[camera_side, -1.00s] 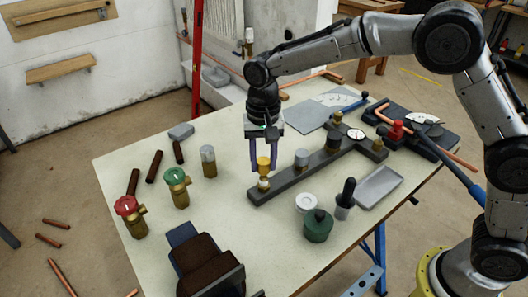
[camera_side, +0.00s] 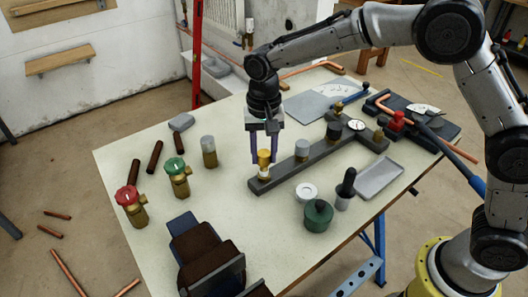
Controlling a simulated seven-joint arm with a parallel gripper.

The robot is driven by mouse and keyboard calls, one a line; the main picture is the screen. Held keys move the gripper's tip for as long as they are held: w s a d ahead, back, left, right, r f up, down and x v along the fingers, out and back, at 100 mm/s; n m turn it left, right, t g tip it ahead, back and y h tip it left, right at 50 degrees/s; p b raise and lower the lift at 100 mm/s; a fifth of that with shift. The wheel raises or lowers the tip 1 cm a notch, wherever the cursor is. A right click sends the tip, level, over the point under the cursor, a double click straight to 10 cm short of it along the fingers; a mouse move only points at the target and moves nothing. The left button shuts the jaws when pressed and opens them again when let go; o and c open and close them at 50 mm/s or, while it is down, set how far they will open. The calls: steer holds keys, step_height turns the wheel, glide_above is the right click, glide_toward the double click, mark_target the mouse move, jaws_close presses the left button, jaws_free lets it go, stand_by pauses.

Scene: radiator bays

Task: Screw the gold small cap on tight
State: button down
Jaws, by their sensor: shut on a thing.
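The gold small cap (camera_side: 264,157) is upright at the near left end of the dark grey manifold bar (camera_side: 290,166). A pale stub shows just under the cap, standing on the bar. My gripper (camera_side: 265,158) points straight down over that end, with its two purple fingers on either side of the cap, and is shut on it. The cap is in line with the stub. Whether its thread is fully seated is too small to tell.
Grey and dark caps (camera_side: 302,149) stand farther along the bar, near a round gauge (camera_side: 356,125). A green pot (camera_side: 318,215) and a white ring (camera_side: 306,192) are in front. Red-topped (camera_side: 130,205) and green-topped (camera_side: 177,178) valves stand left.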

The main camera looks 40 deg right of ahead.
steer(key=shift+f, duration=1.1)
stand_by(0.5)
steer(key=shift+c, duration=2.1)
jaws_free()
steer(key=shift+r, duration=0.15)
step_height(320, 180, up, 14)
steer(key=shift+f, duration=0.2)
